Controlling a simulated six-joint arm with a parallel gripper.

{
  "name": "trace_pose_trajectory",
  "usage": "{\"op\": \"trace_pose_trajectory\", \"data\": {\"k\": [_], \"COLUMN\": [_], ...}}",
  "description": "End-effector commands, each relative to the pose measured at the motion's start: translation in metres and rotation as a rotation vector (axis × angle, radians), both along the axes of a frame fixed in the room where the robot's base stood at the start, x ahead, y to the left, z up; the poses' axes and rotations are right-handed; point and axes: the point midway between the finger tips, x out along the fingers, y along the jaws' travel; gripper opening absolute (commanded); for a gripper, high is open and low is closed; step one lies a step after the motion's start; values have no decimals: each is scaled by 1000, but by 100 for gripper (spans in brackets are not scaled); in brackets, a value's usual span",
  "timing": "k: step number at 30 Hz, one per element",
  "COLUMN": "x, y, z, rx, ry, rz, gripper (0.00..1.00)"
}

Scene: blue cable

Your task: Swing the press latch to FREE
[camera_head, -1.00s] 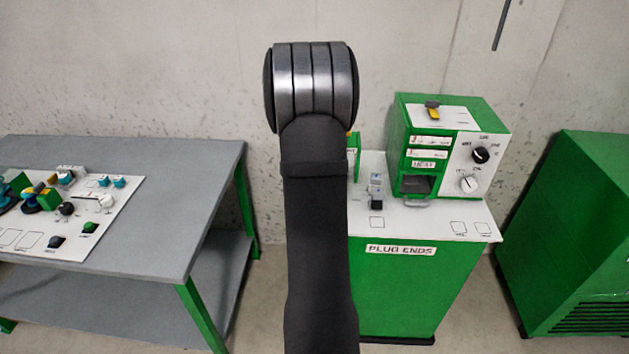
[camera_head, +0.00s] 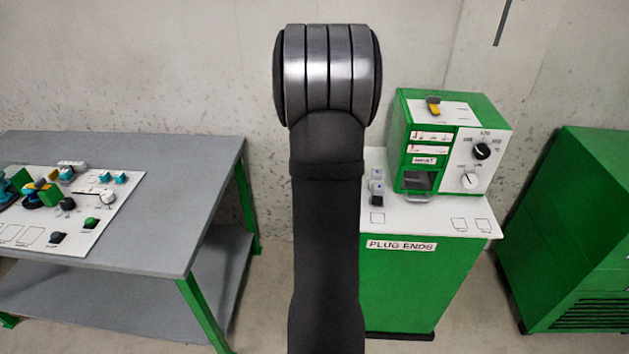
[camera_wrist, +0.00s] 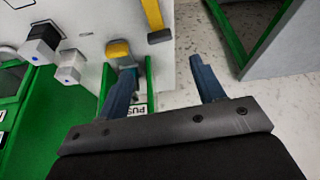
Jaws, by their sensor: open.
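My gripper (camera_wrist: 162,70) is open and empty in the wrist view, its two blue-grey fingers spread. A yellow-capped part with a grey stem (camera_wrist: 118,50) stands by the left fingertip, at a small green frame. A yellow bar (camera_wrist: 152,14) with a dark end lies beyond the gap between the fingers. I cannot tell which of these is the press latch, and no FREE mark is readable. In the head view my arm hides the gripper and this spot.
The white-topped green cabinet marked PLUG ENDS (camera_head: 401,245) carries a green machine (camera_head: 425,180) with dials and a yellow-black lever (camera_head: 433,105) on top. Dark and white blocks (camera_wrist: 68,66) stand left of the gripper. A grey bench (camera_head: 205,170) is left; a green unit (camera_head: 575,230) is right.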

Motion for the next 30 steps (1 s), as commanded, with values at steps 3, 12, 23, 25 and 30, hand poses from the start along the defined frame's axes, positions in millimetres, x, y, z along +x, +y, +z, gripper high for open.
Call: {"op": "trace_pose_trajectory", "data": {"k": [3, 12, 23, 25, 30], "x": [9, 29, 40, 40, 40], "y": [1, 4, 6, 6, 6], "z": [-24, -73, -97, -97, -97], "rx": [0, 0, 0, 0, 0], "ry": [3, 3, 0, -1, -1], "rz": [0, 0, 0, 0, 0], "gripper": [62, 62, 62, 62, 62]}}
